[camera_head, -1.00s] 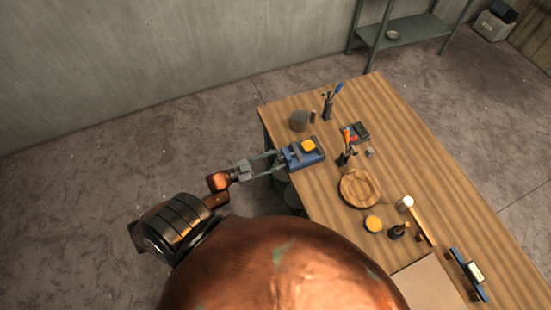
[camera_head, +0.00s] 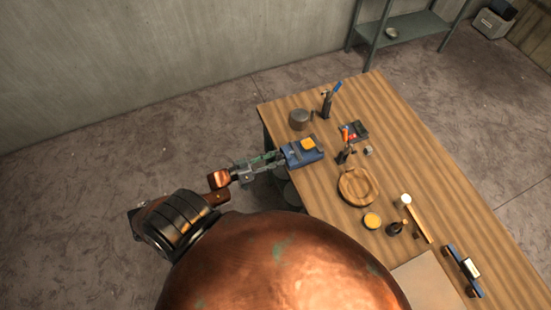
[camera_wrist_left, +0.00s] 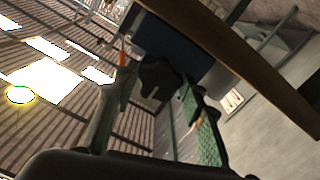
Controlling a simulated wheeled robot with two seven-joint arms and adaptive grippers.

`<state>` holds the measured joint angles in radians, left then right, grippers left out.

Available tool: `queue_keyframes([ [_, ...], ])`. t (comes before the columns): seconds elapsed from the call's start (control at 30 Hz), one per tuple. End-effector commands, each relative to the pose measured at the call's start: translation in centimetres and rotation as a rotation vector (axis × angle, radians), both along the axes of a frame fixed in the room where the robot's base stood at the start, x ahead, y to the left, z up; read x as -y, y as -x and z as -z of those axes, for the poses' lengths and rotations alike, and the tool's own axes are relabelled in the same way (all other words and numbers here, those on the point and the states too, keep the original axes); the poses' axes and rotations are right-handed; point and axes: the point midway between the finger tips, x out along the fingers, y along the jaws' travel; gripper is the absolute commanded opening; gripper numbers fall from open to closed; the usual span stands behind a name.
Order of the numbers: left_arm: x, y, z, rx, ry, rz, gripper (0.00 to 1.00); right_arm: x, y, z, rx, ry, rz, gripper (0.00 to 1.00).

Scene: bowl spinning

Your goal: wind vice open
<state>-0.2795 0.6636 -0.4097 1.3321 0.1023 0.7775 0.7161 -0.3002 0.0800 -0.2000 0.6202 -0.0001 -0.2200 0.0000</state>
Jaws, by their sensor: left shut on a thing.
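The blue vice (camera_head: 301,154) sits at the left edge of the wooden table, with a yellow block (camera_head: 308,143) at its top. My left gripper (camera_head: 277,158) reaches it from the left, at the vice's end that faces off the table. It is shut on the vice handle, which is too small and covered to make out in the head view. In the left wrist view, the fingers of my left gripper (camera_wrist_left: 157,108) stand on both sides of a dark part, with the blue vice body (camera_wrist_left: 172,48) behind it. My right gripper is not in view.
A metal shelf (camera_head: 410,30) stands behind.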

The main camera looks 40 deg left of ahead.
Motion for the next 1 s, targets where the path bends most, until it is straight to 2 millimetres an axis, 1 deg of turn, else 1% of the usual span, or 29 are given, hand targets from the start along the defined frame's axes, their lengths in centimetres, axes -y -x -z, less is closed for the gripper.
queue_keyframes([
  [0.03,0.01,0.14,0.23,-0.007,0.003,-0.001,0.14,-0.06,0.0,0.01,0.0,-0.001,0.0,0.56],
  [0.33,0.04,0.15,0.24,-0.008,0.005,-0.001,0.14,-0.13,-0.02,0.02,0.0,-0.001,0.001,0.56],
  [0.37,0.04,0.15,0.24,-0.008,0.005,-0.001,0.39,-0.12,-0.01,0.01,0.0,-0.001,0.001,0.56],
  [0.6,0.02,0.09,0.13,-0.005,0.004,0.0,0.55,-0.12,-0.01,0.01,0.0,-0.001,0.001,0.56],
  [0.87,0.0,0.07,0.05,-0.003,0.004,-0.001,0.56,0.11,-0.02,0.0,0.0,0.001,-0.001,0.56],
  [1.0,-0.42,0.86,0.14,-0.005,0.003,-0.001,0.56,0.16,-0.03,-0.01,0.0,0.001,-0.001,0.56],
])
